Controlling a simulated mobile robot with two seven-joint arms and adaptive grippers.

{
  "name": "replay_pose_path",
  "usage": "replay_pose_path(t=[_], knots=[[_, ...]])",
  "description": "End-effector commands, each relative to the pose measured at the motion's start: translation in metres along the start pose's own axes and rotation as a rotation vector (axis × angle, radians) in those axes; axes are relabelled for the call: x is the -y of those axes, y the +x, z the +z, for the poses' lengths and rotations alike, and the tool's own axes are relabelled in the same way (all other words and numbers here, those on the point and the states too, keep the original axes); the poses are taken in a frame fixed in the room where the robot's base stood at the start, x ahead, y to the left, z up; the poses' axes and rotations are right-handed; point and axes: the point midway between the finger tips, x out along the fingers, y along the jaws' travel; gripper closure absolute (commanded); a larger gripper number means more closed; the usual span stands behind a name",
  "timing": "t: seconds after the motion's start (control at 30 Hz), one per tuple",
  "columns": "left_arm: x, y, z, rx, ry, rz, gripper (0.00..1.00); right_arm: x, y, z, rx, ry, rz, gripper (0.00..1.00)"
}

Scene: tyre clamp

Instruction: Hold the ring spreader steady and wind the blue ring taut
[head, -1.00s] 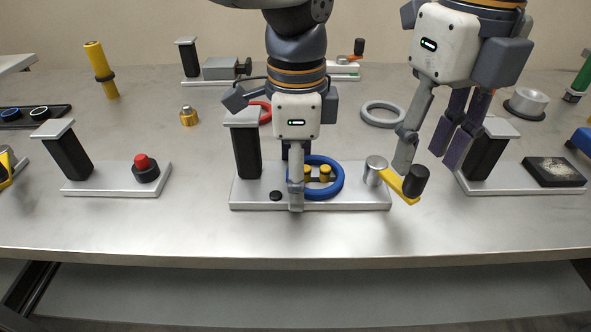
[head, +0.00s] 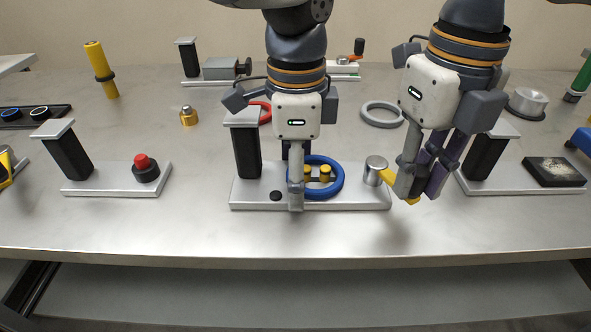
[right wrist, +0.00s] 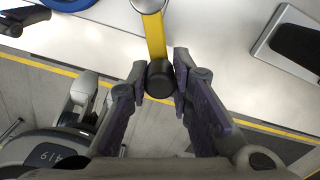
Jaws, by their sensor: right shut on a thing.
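The ring spreader has a silver base (head: 252,196), a black post with a silver cap (head: 246,152) and a yellow crank (head: 386,175) on a silver hub (head: 375,168). The blue ring (head: 340,182) lies around two yellow pins (head: 325,171). My left gripper (head: 294,192) points down over the base at the ring's left side; its far finger is mostly hidden, so its grip is unclear.
A plate with a red button (head: 142,164) stands to the left. Another post fixture with a dark pad (head: 553,171) stands close on the right. A grey ring (head: 382,115) and a brass weight (head: 188,116) lie behind. The front table strip is clear.

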Motion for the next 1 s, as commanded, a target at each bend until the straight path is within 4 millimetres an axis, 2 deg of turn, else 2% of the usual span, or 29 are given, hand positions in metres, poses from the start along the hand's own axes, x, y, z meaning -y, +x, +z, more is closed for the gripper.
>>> replay_pose_path(t=[0.03,0.07,0.2,0.27,0.7,1.0], knots=[[0.0,0.001,0.0,0.0,0.0,0.0,0.5,0.0,0.0,0.0,-0.001,0.0,0.0,1.0],[0.0,0.001,0.0,0.0,0.0,0.0,0.27,0.0,0.0,0.0,-0.001,0.0,0.0,1.0],[0.0,0.001,0.0,0.0,0.0,0.0,0.59,0.0,0.0,0.0,-0.001,0.0,0.0,1.0],[0.0,0.001,0.0,0.0,0.0,0.0,0.7,0.0,0.0,0.0,-0.001,0.0,0.0,1.0],[0.0,0.004,0.001,0.002,-0.001,0.0,0.7,-0.001,-0.01,-0.001,0.015,-0.001,-0.004,1.0],[0.0,0.007,0.001,0.004,-0.002,0.003,0.69,0.0,-0.01,-0.001,0.014,-0.004,-0.004,1.0]])
